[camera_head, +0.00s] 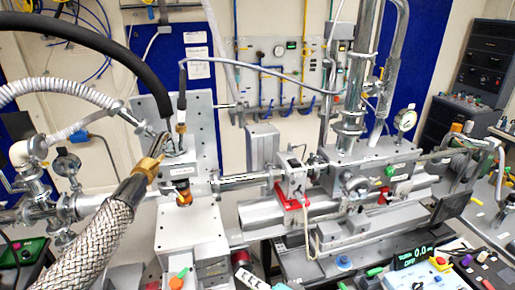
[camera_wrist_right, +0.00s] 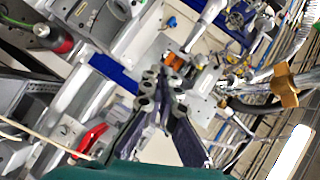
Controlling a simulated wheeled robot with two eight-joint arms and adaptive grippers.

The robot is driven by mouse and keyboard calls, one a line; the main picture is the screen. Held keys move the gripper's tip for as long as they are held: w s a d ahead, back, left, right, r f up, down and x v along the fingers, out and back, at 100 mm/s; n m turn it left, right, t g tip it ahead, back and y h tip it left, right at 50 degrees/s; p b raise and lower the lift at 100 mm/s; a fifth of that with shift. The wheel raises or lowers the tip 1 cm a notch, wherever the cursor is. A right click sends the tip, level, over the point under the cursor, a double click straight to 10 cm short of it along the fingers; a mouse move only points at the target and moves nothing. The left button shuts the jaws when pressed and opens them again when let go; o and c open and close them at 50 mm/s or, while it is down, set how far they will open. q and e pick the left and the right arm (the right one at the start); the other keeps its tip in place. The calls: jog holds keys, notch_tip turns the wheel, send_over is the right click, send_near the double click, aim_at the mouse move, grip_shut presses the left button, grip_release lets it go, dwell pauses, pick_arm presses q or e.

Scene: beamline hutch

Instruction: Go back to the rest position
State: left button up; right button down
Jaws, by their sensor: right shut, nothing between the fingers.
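My right gripper (camera_wrist_right: 156,82) shows in the right wrist view, its dark fingers rising from a teal body at the bottom edge. The fingers are together and hold nothing. Beamline equipment lies beyond the fingertips. In the head view I cannot clearly make out the right gripper. My left gripper shows in neither view.
A braided hose (camera_head: 97,230) with a brass end rises at the left. A grey block (camera_head: 192,232) stands behind it, and a vacuum chamber (camera_head: 375,160) with a gauge (camera_head: 405,120) stands right. Small coloured parts and a display (camera_head: 412,257) crowd the lower right.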

jog(key=s+d+f+n+g+h+b, duration=0.2)
jog(key=d+f+n+h+b, duration=0.3)
jog(key=d+f, duration=0.55)
jog(key=s+d+f+g+h+b, duration=0.1)
jog(key=s+d+f+h+b, duration=0.2)
jog(key=d+h, duration=0.3)
jog(key=d+f+b, duration=0.1)
jog(key=d, duration=0.2)
jog(key=shift+d, duration=0.35)
jog(key=shift+f, duration=0.1)
